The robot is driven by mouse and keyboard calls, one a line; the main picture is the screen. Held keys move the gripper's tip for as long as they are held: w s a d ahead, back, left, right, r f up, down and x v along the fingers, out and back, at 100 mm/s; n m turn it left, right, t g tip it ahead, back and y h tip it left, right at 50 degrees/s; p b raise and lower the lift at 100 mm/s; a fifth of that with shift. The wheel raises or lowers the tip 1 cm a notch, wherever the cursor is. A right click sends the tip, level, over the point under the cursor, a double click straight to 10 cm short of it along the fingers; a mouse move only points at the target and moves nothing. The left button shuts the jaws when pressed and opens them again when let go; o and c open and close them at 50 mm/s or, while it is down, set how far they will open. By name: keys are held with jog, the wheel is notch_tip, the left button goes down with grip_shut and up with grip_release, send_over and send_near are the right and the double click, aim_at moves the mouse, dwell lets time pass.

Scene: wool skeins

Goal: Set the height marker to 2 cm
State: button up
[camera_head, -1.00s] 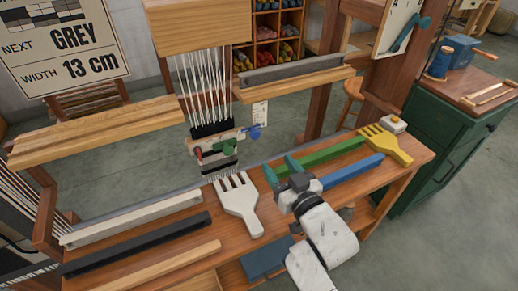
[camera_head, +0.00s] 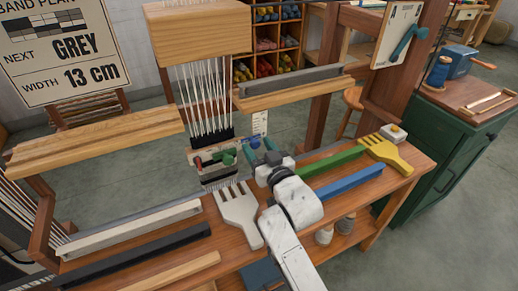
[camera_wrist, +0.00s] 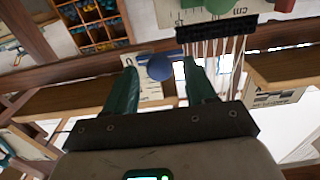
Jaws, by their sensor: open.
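The height marker is a blue round knob (camera_wrist: 160,67) on a bar in front of a white upright scale card (camera_wrist: 145,88). In the wrist view, the knob lies between the tips of my green fingers (camera_wrist: 160,62); I cannot tell whether either finger touches it. In the head view, my gripper (camera_head: 263,150) is open just below the upright scale (camera_head: 260,123), right of the hanging white threads, and largely hides the marker. The scale's numbers are too small to read.
A green knob (camera_head: 229,157) and a red knob (camera_head: 198,162) sit close left of my gripper. A white fork-shaped beater (camera_head: 238,213), a green bar (camera_head: 325,169), a blue bar (camera_head: 350,181) and a yellow fork (camera_head: 388,154) lie on the bench around my arm.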

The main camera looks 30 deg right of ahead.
jog(key=shift+c, duration=0.2)
grip_shut()
dwell(0.4)
